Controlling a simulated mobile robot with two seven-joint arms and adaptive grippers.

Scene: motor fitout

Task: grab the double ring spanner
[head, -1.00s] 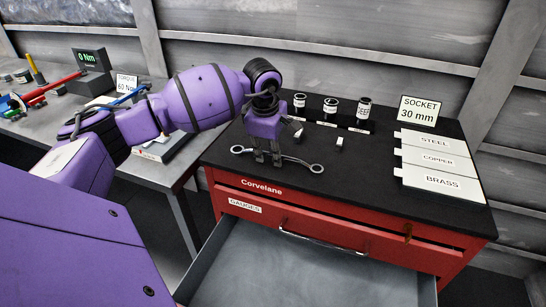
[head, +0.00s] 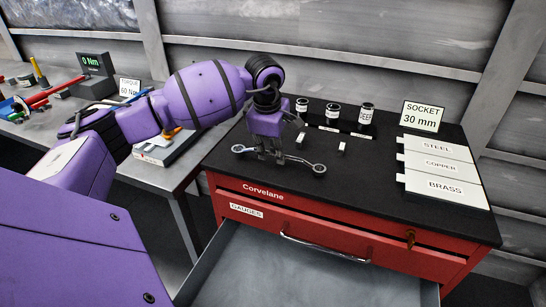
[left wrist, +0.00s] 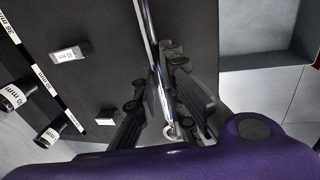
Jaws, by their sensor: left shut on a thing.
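The double ring spanner (head: 300,160) is a slim silver bar with a ring at each end, at the front left of the black cabinet top. My left gripper (head: 271,155) points down over it and is shut on its shaft near the middle. In the left wrist view, the spanner (left wrist: 147,28) runs between the fingers of the left gripper (left wrist: 158,100), with one ring showing below. Whether the spanner is clear of the top cannot be told. My right gripper is not in view.
Three sockets (head: 333,112) stand on a rack at the back of the red cabinet (head: 340,226). Small white tags lie in front. Steel, copper and brass plates (head: 440,170) lie at right. An open drawer (head: 300,275) extends below. A grey bench (head: 60,125) stands left.

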